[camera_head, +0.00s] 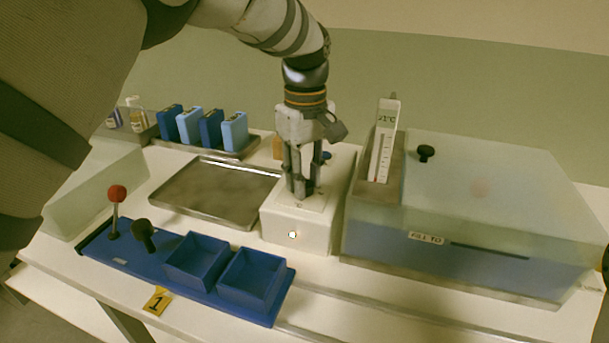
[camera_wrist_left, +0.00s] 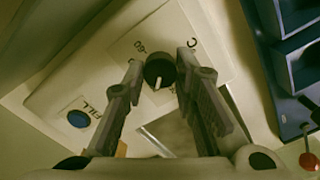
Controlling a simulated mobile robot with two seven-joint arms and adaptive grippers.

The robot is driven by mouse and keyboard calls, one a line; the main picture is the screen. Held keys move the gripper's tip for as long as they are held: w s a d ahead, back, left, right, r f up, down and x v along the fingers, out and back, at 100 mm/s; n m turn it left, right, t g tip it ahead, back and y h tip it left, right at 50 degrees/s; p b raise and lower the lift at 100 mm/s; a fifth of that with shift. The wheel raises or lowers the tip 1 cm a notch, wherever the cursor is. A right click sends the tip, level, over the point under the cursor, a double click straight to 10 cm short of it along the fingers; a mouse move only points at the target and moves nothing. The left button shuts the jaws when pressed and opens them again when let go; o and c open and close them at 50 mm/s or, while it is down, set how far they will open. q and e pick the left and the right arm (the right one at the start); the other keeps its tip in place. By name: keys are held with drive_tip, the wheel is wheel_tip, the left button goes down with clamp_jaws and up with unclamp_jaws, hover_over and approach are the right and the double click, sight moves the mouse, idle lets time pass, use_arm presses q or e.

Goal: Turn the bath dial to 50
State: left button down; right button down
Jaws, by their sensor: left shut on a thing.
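The bath dial (camera_wrist_left: 160,72) is a dark round knob with a white pointer mark, on top of a white control box (camera_head: 286,236). My left gripper (camera_wrist_left: 158,80) points down over the box with its fingers on both sides of the dial, shut on it. In the head view my left gripper (camera_head: 300,190) mostly hides the dial. The lettering around the dial is only partly readable. A blue FILL button (camera_wrist_left: 78,118) is on the same box. The bath (camera_head: 440,255) with a clear lid and a thermometer card (camera_head: 384,145) stands right of the box. My right gripper is not in view.
A metal tray (camera_head: 165,195) lies left of the box. Blue and light blue blocks (camera_head: 234,131) stand in a rack behind it. A blue base with two open bins (camera_head: 250,280), a red-knobbed lever (camera_head: 117,194) and a black knob (camera_head: 144,232) sits in front.

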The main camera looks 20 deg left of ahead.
use_arm(q)
drive_tip(key=m, duration=0.4)
drive_tip(key=shift+m, duration=0.3)
drive_tip(key=m, duration=0.3)
drive_tip(key=shift+m, duration=0.3)
drive_tip(key=m, duration=0.4)
drive_tip(key=shift+m, duration=2.1)
drive_tip(key=c, duration=1.3)
unclamp_jaws()
